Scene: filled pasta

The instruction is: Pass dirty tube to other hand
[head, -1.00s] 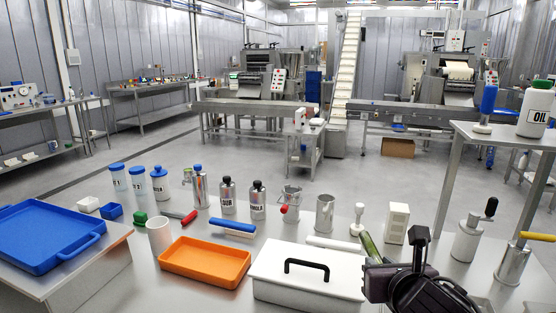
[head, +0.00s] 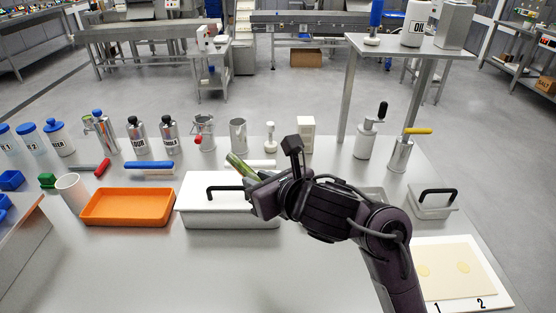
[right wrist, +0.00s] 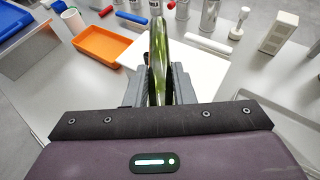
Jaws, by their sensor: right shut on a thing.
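The dirty tube is a dark green, streaky cylinder (head: 240,165). It also shows in the right wrist view (right wrist: 160,55), standing out lengthwise from between the fingers. My right gripper (head: 262,180) is shut on the tube and holds it over the right part of the white lidded box. In the right wrist view both fingers of the gripper (right wrist: 160,85) press on the tube's sides. The tube's near end is hidden between the fingers. My left gripper is in neither view.
The white box (head: 215,213) with a black handle stands beside an orange tray (head: 128,208). Bottles, cups and a white block (head: 305,134) line the back of the table. A board marked 1 and 2 (head: 455,290) lies at right. The front middle of the table is clear.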

